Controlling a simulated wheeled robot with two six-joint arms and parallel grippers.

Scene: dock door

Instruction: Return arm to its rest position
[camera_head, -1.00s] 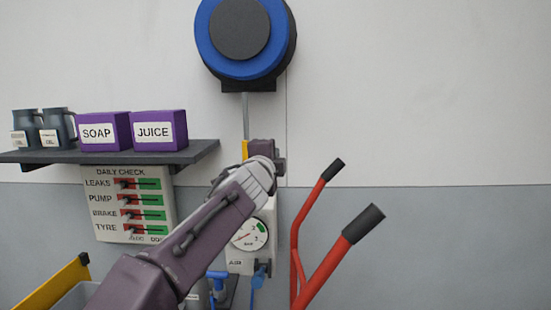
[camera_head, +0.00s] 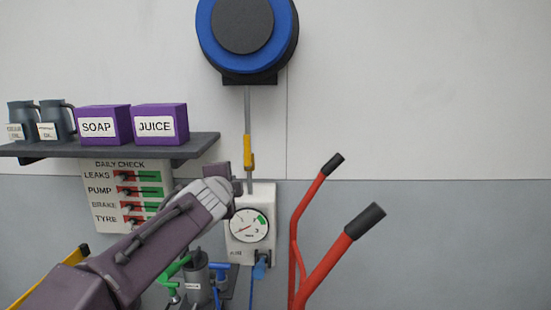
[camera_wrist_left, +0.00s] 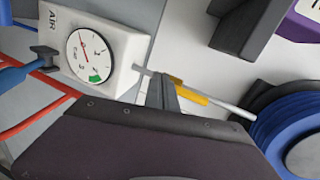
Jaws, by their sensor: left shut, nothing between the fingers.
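My left arm reaches in from the lower left in the head view, and my left gripper (camera_head: 237,177) is just left of the grey rod and above the gauge box. In the left wrist view the gripper's dark fingers (camera_wrist_left: 162,92) are shut and empty. The white air gauge box (camera_head: 250,213) with a round dial hangs on the wall, and it also shows in the left wrist view (camera_wrist_left: 119,49). A yellow grip (camera_head: 249,154) sits on the grey rod. In the wrist view the fingers overlap the rod; contact cannot be told. My right gripper is not in view.
A blue reel (camera_head: 283,22) is above. A dark shelf (camera_head: 110,149) holds purple boxes and grey jugs, over a daily check board (camera_head: 103,190). Red handles (camera_head: 308,214) stand right of the gauge. Green and blue-handled items (camera_head: 196,281) are below. The right wall is clear.

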